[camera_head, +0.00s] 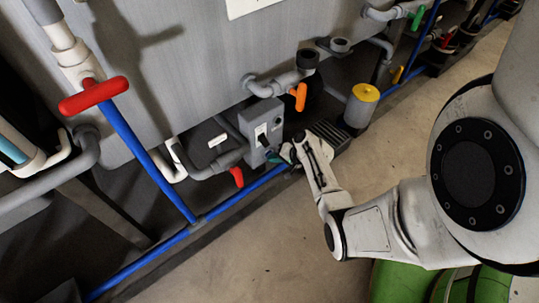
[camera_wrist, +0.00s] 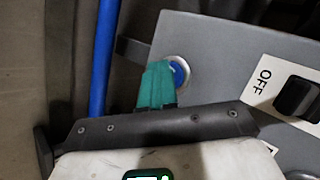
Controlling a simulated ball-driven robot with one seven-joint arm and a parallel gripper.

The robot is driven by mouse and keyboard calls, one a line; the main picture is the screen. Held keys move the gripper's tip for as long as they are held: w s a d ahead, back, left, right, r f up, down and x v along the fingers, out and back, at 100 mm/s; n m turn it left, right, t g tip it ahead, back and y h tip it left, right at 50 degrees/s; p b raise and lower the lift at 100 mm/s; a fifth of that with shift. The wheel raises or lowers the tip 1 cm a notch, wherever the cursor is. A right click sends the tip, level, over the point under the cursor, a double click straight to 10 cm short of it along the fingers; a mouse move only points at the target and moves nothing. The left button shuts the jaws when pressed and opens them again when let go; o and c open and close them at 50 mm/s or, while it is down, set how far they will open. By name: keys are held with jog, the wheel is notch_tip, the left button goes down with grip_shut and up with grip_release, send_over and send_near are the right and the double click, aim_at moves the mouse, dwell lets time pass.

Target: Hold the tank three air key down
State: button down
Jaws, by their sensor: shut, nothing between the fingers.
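A grey control box (camera_head: 262,122) is fixed low in front of the tank in the head view. In the wrist view the box face (camera_wrist: 225,60) carries a round blue key (camera_wrist: 181,73) in a silver ring, which I take for the air key. My gripper (camera_wrist: 157,80) is shut and empty, its teal fingertips together at the left edge of the key and covering part of it. I cannot tell whether they touch or press it. In the head view my gripper (camera_head: 287,153) is at the box's front face.
A black rocker switch (camera_wrist: 297,97) beside an OFF label is on the same box. A red-handled valve (camera_head: 236,177), an orange handle (camera_head: 299,97) and a yellow-topped cylinder (camera_head: 362,105) are nearby. A blue pipe (camera_head: 255,182) runs low past the box. Open floor (camera_head: 270,240) lies in front.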

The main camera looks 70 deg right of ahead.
jog(key=shift+s+a+p, duration=0.35)
jog(key=shift+s+a, duration=0.1)
jog(key=shift+s, duration=0.2)
jog(key=shift+s+a+p, duration=0.3)
jog(key=shift+s+a, duration=0.15)
jog(key=shift+s, duration=0.25)
jog(key=shift+s+a+p, duration=0.35)
jog(key=shift+s+a, duration=0.05)
jog(key=shift+s, duration=0.35)
jog(key=shift+s+a+p, duration=0.3)
jog(key=shift+s+a, duration=0.15)
jog(key=shift+s, duration=0.25)
